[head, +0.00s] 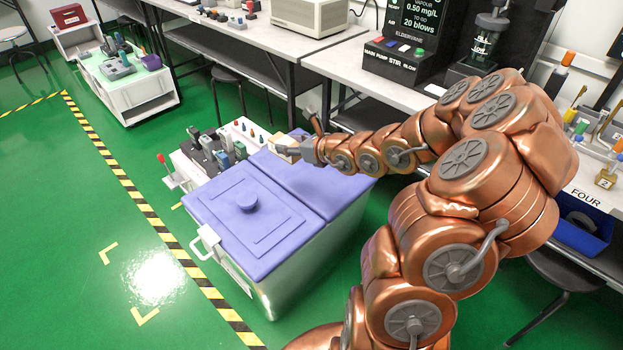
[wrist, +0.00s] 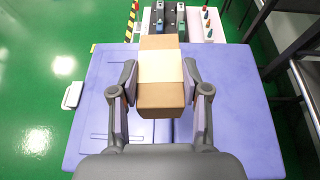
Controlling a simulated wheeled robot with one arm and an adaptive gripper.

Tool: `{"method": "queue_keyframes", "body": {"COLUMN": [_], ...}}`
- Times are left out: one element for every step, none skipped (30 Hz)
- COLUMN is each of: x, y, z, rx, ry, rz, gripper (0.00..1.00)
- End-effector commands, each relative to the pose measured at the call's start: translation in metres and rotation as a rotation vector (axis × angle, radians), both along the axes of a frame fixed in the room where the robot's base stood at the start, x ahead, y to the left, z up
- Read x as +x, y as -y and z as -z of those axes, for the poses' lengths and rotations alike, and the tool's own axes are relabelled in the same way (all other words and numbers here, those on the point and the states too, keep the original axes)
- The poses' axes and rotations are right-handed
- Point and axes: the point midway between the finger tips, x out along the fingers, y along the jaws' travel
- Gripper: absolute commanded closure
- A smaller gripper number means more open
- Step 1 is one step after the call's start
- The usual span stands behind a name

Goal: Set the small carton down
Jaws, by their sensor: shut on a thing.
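The small carton (wrist: 161,80) is a brown cardboard box with a pale band of tape across its top. In the wrist view it sits between the two fingers of my gripper (wrist: 161,88), which is shut on it. In the head view my gripper (head: 305,149) is at the far end of the copper arm, over the back part of the purple lid (head: 225,238) of a chest. The carton (head: 284,145) shows only small there, partly hidden by the gripper. I cannot tell whether the carton touches the lid.
The lid has a round knob (head: 245,201) and much bare room. Beyond the chest, a pale tray (wrist: 209,24) holds several small testers and coloured pegs. Grey benches (head: 262,38) stand behind and to the right. Green floor (head: 70,200) with hazard tape is open at left.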

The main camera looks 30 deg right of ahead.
Motion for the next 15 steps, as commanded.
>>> {"method": "queue_keyframes", "body": {"x": [-0.004, -0.006, -0.009, -0.011, -0.013, -0.017, -0.019, -0.021, -0.024, -0.026, -0.028, -0.030, -0.032, -0.034, -0.035], "y": [0.008, 0.011, 0.016, 0.020, 0.023, 0.028, 0.032, 0.035, 0.040, 0.043, 0.046, 0.049, 0.052, 0.054, 0.057], "z": [0.026, 0.034, 0.045, 0.053, 0.061, 0.072, 0.080, 0.087, 0.097, 0.103, 0.109, 0.116, 0.121, 0.125, 0.129], "rx": [0.005, 0.004, 0.003, 0.003, 0.004, 0.002, 0.001, 0.002, 0.001, 0.001, 0.000, 0.000, 0.000, 0.001, 0.001], "ry": [0.001, 0.000, 0.002, 0.002, 0.003, 0.002, 0.001, -0.001, -0.001, -0.001, -0.001, -0.001, 0.000, 0.000, 0.000], "rz": [0.010, 0.010, 0.013, 0.015, 0.017, 0.020, 0.023, 0.026, 0.029, 0.031, 0.033, 0.036, 0.038, 0.040, 0.044], "gripper": [0.99, 0.99, 0.99, 0.99, 0.99, 0.99, 0.99, 0.99, 0.99, 0.99, 0.99, 0.99, 0.99, 0.99, 0.99]}}
